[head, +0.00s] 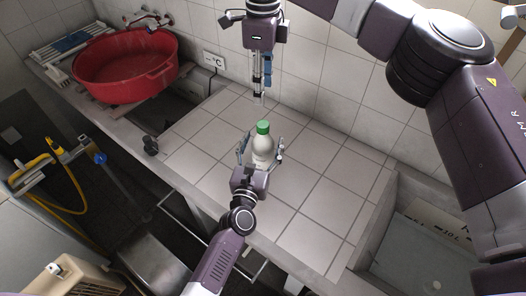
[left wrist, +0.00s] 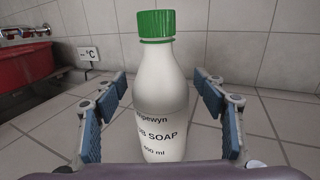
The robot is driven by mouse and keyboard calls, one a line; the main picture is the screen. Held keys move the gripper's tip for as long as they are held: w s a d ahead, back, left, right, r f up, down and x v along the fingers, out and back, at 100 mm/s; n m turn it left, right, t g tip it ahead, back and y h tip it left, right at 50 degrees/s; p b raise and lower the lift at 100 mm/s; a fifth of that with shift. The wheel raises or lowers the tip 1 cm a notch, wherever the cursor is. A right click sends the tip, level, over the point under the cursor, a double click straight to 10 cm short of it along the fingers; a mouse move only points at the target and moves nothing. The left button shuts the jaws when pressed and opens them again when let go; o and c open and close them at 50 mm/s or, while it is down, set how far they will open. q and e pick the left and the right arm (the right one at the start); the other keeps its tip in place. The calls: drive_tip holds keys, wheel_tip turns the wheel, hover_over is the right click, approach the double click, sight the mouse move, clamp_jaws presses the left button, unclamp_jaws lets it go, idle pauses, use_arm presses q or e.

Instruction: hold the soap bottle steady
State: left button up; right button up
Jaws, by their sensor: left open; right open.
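The soap bottle (head: 263,149) is white with a green cap and stands upright on the tiled counter. In the left wrist view the bottle (left wrist: 160,85) is large and central, its label reading "SOAP" and "ml". My left gripper (head: 261,148) is open, with one finger on each side of the bottle. In the left wrist view its blue-padded fingers (left wrist: 155,115) show gaps to the bottle on both sides. My right gripper (head: 260,98) points down from above, behind the bottle, and holds nothing that I can see.
A red tub (head: 125,68) stands at the back left below wall taps (head: 150,19). The tiled counter (head: 325,185) is clear to the right of the bottle. A sunken basin (head: 420,250) lies at the right. A small dark knob-like object (head: 150,145) sits at the counter's left edge.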

use_arm(q)
drive_tip(key=v, duration=1.2)
